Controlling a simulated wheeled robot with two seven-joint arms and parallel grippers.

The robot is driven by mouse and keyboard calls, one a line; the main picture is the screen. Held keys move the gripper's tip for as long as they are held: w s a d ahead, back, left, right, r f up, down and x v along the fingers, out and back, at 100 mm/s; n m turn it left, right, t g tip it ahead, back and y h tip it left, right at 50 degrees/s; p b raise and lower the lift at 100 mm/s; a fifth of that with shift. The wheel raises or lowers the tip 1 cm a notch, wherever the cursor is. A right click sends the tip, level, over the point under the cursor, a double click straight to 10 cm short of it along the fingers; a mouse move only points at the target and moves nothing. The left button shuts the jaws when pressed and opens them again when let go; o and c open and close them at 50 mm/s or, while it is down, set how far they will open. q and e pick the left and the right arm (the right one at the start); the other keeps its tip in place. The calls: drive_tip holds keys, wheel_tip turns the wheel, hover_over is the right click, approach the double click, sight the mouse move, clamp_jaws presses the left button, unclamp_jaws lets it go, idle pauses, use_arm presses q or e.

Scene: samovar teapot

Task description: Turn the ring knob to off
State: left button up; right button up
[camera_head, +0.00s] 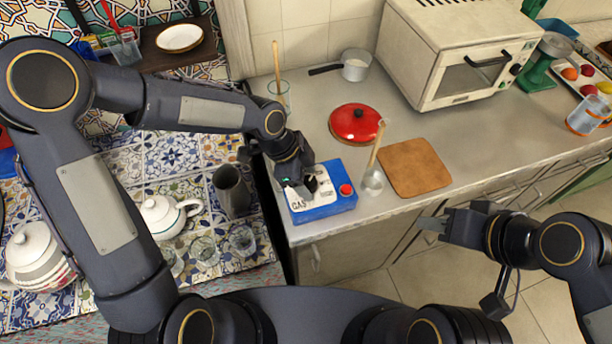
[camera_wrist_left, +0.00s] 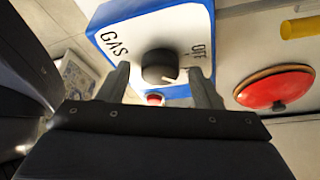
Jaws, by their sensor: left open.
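A blue box with a white top (camera_head: 322,205) lettered GAS stands at the counter's front left corner. In the left wrist view, the box's white face (camera_wrist_left: 122,37) carries a round black knob (camera_wrist_left: 158,67) with a pale mark at its lower right edge. Lettering that looks like OFF is on the right of the face, partly unclear. My left gripper (camera_wrist_left: 160,88) is open, with one finger on each side of the knob in the picture; contact cannot be told. In the head view, my left gripper (camera_head: 298,186) hides the knob. My right gripper (camera_head: 432,230) is off the counter's front edge, apart from the box.
A red button (camera_head: 346,189) sits on the box's right side. A glass flask (camera_head: 373,181) with a wooden stick stands close right, then a brown board (camera_head: 414,167). A red lid (camera_head: 355,123) lies behind. A dark grey pitcher (camera_head: 231,191) stands left, across a gap.

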use_arm(q)
drive_tip(key=c, duration=1)
drive_tip(key=shift+f+n+t+b, duration=0.15)
drive_tip(key=shift+n+t+b, duration=0.15)
drive_tip(key=shift+n+b, duration=0.55)
drive_tip(key=n+t+b, duration=0.1)
drive_tip(key=n+b, duration=0.2)
drive_tip(key=b, duration=0.2)
drive_tip(key=shift+s+n+t, duration=0.15)
drive_tip(key=shift+n+t, duration=0.1)
drive_tip(key=shift+t, duration=0.05)
drive_tip(key=n+b, duration=0.2)
drive_tip(key=shift+s+n+t+y+b, duration=0.1)
drive_tip(key=shift+n+t+y+b, duration=0.2)
drive_tip(key=shift+t+y+b, duration=0.1)
drive_tip(key=shift+n+b, duration=0.45)
drive_tip(key=shift+n, duration=0.15)
drive_tip(key=shift+r, duration=0.2)
drive_tip(key=o, duration=1)
